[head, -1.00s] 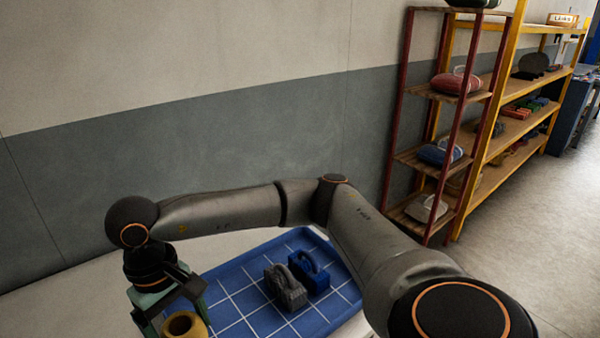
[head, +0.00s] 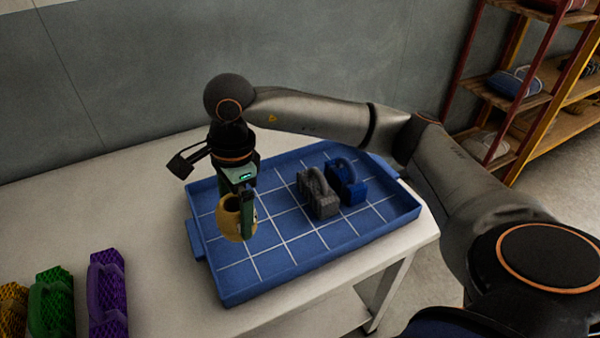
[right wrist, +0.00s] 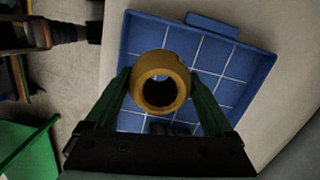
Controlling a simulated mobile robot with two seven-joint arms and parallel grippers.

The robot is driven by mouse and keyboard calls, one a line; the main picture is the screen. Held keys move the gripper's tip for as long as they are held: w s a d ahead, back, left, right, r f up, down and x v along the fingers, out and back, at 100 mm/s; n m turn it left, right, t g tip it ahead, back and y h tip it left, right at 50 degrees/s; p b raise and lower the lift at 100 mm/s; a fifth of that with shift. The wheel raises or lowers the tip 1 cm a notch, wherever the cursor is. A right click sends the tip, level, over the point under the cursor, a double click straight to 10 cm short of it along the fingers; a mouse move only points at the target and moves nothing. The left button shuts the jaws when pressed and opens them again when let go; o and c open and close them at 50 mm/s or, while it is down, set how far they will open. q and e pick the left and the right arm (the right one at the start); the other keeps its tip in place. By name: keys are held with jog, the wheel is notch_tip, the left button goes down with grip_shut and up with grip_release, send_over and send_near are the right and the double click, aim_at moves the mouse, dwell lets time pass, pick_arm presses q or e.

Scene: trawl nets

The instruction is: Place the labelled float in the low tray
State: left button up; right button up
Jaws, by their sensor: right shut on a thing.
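My right gripper (head: 240,200) is shut on a yellow float (head: 232,222), a rounded body with a round hole. It holds the float above the left part of the low blue tray (head: 270,285), which has a white grid on its floor. In the right wrist view the float (right wrist: 160,82) sits between both fingers, with the tray floor (right wrist: 215,60) behind it. No label on the float can be made out. My left gripper is not in view.
A grey netted block (head: 318,195) and a blue one (head: 346,182) stand in the tray's back right part. Purple (head: 107,290), green (head: 52,300) and yellow (head: 12,308) netted items stand at the table's left. Much of the tray floor is free.

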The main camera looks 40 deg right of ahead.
jog(key=m, duration=0.4)
jog(key=m+t+h, duration=0.1)
jog(key=m+h, duration=0.1)
jog(key=m, duration=1.8)
send_over(274, 216)
jog(key=f, duration=0.7)
jog(key=shift+s+a+p, duration=0.1)
jog(key=shift+a+p, duration=0.1)
jog(key=shift+p, duration=0.2)
jog(key=f, duration=0.3)
jog(key=shift+d+f, duration=0.1)
jog(key=shift+d, duration=0.1)
jog(key=shift+f, duration=0.15)
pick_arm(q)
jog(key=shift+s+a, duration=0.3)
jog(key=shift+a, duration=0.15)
pick_arm(e)
jog(key=shift+f, duration=0.1)
